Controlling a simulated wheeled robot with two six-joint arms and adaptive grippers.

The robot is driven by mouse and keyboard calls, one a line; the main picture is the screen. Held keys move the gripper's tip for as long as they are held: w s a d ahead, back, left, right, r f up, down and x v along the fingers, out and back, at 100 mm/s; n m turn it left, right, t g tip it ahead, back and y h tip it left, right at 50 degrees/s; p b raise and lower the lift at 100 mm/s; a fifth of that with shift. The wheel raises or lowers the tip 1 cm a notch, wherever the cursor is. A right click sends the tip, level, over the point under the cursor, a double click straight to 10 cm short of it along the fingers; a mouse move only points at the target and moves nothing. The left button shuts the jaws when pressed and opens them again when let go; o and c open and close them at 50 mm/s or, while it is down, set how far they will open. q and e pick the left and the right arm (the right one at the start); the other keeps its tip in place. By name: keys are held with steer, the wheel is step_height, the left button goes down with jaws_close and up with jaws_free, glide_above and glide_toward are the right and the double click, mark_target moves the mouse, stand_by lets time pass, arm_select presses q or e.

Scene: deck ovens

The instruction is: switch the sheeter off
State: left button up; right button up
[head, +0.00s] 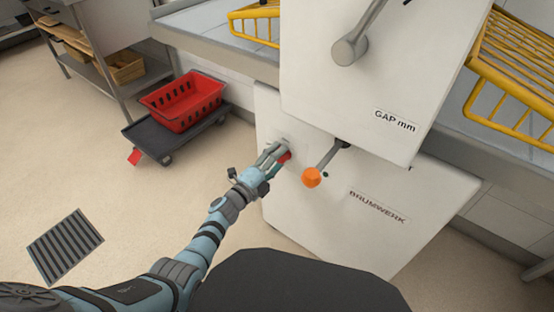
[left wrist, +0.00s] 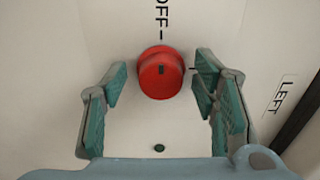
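The sheeter (head: 365,205) is a white machine with labels GAP mm and DRUMWERK. Its red knob (head: 284,156) sits on the left part of the lower front, partly hidden by my left gripper (head: 277,155). In the left wrist view the red knob (left wrist: 160,73) is round, with a short dark mark on its face. The OFF label (left wrist: 161,14) and its tick lie directly above it; another tick is at its right. My left gripper (left wrist: 165,85) is open, its green-padded fingers on either side of the knob, apart from it. My right gripper is out of view.
An orange-tipped lever (head: 312,177) sticks out right of the left gripper. A grey handle (head: 350,48) is higher up. Yellow wire guards (head: 515,75) flank the machine. A red crate (head: 181,101) rests on a dark dolly (head: 165,136). A LEFT label (left wrist: 281,95) is beside the knob.

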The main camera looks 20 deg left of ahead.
arm_select(q)
steer(key=v, duration=1.2)
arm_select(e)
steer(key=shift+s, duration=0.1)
